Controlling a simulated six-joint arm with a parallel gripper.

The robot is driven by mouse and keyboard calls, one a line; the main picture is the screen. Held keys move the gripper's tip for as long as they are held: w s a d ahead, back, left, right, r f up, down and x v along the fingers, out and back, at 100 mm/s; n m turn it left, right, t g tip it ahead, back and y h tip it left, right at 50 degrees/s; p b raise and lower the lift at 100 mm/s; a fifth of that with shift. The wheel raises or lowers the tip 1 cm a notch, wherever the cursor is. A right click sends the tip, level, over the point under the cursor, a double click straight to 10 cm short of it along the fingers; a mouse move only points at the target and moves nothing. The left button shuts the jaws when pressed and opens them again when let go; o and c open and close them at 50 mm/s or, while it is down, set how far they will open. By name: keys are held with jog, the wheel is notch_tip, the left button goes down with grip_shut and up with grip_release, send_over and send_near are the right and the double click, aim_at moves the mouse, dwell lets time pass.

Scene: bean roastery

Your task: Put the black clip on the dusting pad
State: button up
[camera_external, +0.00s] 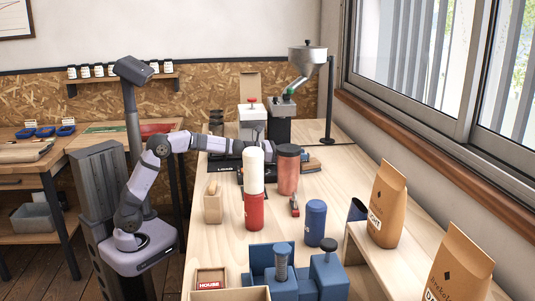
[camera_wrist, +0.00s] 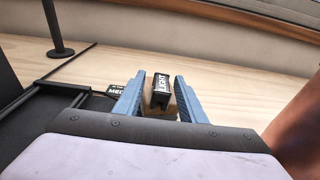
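In the wrist view, a small black piece (camera_wrist: 161,90) lettered LIGHT stands above a tan block (camera_wrist: 160,110); it may be the black clip, but I cannot be sure. My gripper (camera_wrist: 158,84) has its two blue fingers apart, one on each side of this piece. Narrow gaps seem to show beside the black piece; contact with the tan block is unclear. In the external view my gripper is mostly hidden behind the pink-brown canister (camera_external: 288,172). I cannot pick out the dusting pad with certainty.
Another black piece (camera_wrist: 117,90) lettered MED lies left of the fingers. A red bottle with a white top (camera_external: 254,207), a wooden block (camera_external: 213,205), a small red-and-grey item (camera_external: 294,205), a blue canister (camera_external: 315,222) and a HOUSE box (camera_external: 210,280) stand nearer. Bare tabletop lies between them.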

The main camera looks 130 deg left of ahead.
jog(key=b+v, duration=0.1)
jog(key=v, duration=0.9)
jog(key=shift+s+d, duration=0.15)
jog(key=shift+d, duration=0.05)
